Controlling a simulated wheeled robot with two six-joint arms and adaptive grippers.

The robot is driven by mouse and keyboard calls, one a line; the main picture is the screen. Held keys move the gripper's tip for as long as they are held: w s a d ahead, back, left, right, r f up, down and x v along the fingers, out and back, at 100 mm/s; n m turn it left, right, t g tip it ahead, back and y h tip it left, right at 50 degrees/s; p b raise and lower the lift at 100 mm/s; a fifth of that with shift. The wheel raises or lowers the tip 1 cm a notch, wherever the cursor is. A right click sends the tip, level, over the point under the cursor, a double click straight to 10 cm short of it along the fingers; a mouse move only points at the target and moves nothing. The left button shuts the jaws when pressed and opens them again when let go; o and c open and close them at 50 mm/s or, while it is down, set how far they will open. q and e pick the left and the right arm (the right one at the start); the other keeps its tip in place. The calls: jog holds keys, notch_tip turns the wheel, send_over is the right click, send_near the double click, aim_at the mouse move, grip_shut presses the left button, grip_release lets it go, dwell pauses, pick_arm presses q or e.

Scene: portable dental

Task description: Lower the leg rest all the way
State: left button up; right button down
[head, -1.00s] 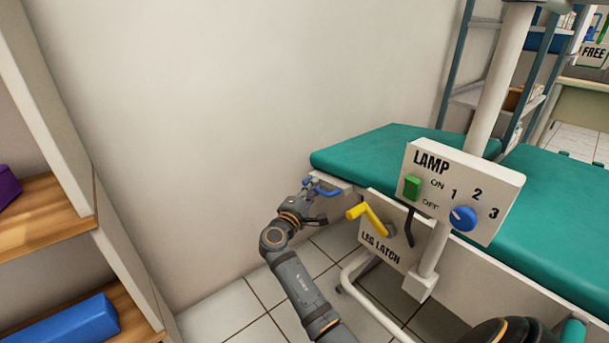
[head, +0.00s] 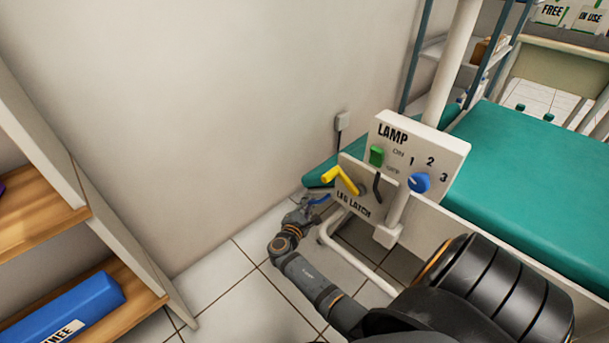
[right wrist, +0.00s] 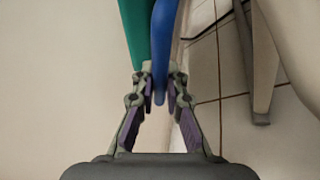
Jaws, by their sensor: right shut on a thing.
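The leg rest (head: 322,176) is a green pad at the far end of the chair. It slopes down from the seat, partly hidden behind the leg latch panel. A blue handle (head: 320,200) is at its end; the handle also shows in the right wrist view (right wrist: 164,40), beside the green pad edge (right wrist: 133,35). My right gripper (head: 308,206) is shut on the blue handle, which lies between its fingers in the wrist view (right wrist: 160,88). The yellow leg latch lever (head: 341,179) sits on the white LEG LATCH panel, pointing up and left. My left gripper is not in view.
A white lamp panel (head: 420,150) with a green switch and blue knob stands on a post beside the chair. The green seat (head: 530,170) fills the right. Wooden shelves (head: 50,230) stand at left, holding a blue box (head: 75,308). Tiled floor is open between.

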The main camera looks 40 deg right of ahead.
jog(key=shift+s+f, duration=0.2)
jog(key=shift+f, duration=0.1)
jog(key=shift+s+f, duration=0.1)
jog(key=c, duration=1.4)
grip_release()
jog(key=v, duration=0.7)
jog(key=shift+s+a, duration=0.1)
jog(key=shift+a, duration=0.15)
